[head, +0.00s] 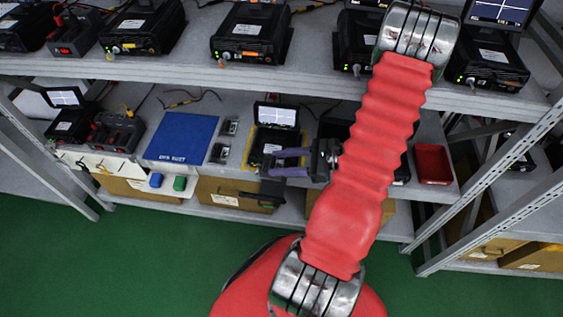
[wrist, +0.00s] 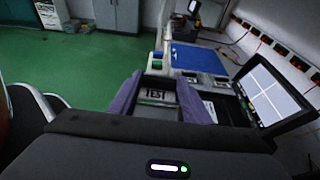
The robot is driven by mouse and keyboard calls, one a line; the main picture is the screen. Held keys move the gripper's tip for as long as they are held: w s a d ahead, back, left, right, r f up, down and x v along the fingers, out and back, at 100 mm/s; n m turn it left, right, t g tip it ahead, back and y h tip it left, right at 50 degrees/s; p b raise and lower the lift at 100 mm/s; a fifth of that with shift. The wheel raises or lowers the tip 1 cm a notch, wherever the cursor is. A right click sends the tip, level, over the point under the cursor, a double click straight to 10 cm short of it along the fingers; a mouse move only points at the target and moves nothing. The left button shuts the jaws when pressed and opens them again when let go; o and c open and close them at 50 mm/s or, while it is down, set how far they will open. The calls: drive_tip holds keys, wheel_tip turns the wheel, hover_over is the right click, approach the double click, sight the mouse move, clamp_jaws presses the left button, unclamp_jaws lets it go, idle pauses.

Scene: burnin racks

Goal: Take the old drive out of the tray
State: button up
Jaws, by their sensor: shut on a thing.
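My gripper (head: 268,163) reaches in from the right at the lower shelf, its purple fingers in front of a black unit (head: 262,142) with a raised screen (head: 275,115). In the wrist view my gripper (wrist: 158,108) is shut on a dark drive-like block (wrist: 157,84), with a pale label reading "TEST" (wrist: 155,95) showing between the fingers. The unit's screen also shows in the wrist view (wrist: 275,90), right of the fingers. I cannot tell whether the block is still inside a tray, as the fingers hide its sides.
A blue mat (head: 182,137) lies left of the unit, with small dark parts (head: 220,153) between them. A white board with a blue block (head: 156,180) and a green block (head: 180,183) sits at the shelf front. A red bin (head: 433,164) stands right. The upper shelf hangs above.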

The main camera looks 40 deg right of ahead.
drive_tip(key=shift+r, duration=0.1)
drive_tip(key=shift+r, duration=1.65)
